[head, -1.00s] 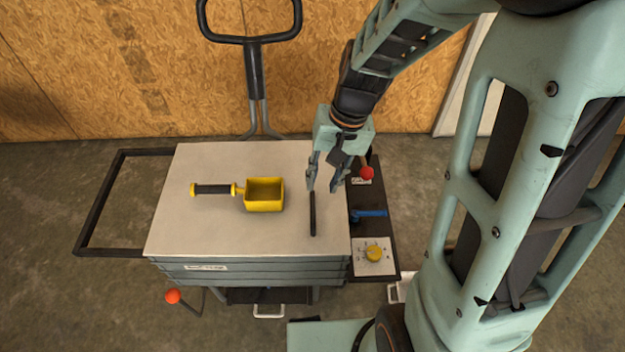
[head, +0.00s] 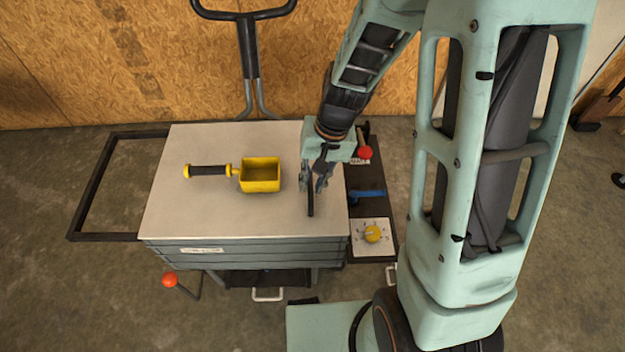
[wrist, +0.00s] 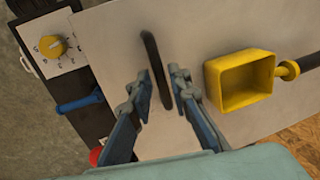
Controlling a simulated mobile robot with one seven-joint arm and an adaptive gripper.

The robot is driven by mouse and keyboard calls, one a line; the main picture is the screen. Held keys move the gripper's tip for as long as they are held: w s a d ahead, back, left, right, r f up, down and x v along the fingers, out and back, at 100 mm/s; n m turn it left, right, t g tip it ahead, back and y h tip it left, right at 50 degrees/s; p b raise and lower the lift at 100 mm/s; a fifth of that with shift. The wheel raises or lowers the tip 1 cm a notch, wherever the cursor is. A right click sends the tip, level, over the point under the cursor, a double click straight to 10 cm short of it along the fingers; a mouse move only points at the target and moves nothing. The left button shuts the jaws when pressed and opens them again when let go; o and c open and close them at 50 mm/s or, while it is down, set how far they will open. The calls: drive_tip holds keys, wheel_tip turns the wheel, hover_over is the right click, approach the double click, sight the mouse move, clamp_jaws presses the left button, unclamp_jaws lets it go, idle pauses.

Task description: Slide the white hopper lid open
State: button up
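The white hopper lid (head: 215,219) is a flat plate covering the grey hopper, and looks shut. A slim black bar handle (head: 311,208) stands on its right part; it also shows in the wrist view (wrist: 150,48). My gripper (head: 312,188) is down at the handle's far part. In the wrist view my gripper (wrist: 162,76) has a finger on each side of the handle. The left finger looks very near the bar and a gap shows at the right finger, so it is partly open. Whether the left finger touches cannot be told.
A yellow scoop (head: 260,176) with a black grip lies on the lid, left of the handle. A dark side panel right of the lid carries a red knob (head: 365,152), a blue lever (head: 367,195) and a yellow dial (head: 372,234). A black frame (head: 85,200) extends left.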

clamp_jaws()
drive_tip(key=shift+a, duration=0.1)
drive_tip(key=p, duration=0.5)
hover_over(172, 200)
drive_tip(key=shift+o, duration=1.9)
unclamp_jaws()
wheel_tip(172, 200, up, 12)
drive_tip(key=d, duration=0.2)
drive_tip(key=shift+d, duration=0.15)
